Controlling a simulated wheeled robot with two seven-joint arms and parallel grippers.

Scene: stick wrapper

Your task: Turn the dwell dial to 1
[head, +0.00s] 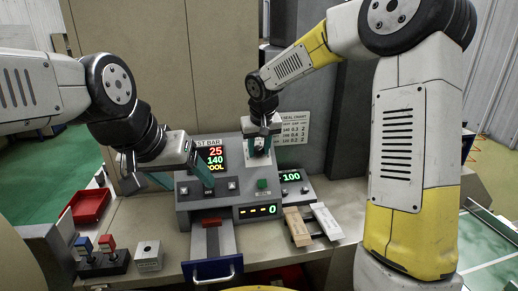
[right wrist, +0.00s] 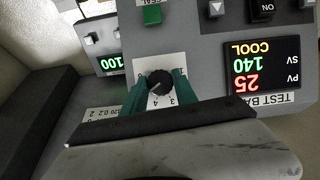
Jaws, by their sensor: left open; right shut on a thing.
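The dwell dial is a black round knob (right wrist: 159,83) on a white numbered plate (right wrist: 146,75) on the grey machine's panel. In the right wrist view, the green fingers of my right gripper (right wrist: 158,92) stand on either side of the knob, shut on it. A pale pointer mark shows on the knob; I cannot tell which number it points at. In the head view my right gripper (head: 262,148) covers the dial from above. My left gripper (head: 180,180) is open and empty, its green fingers apart in front of the panel's left part.
The grey machine (head: 185,215) has a lit display (head: 210,158) reading 25, 140 and COOL. A side unit (head: 291,177) reads 100. A seal chart (head: 294,127) hangs behind.

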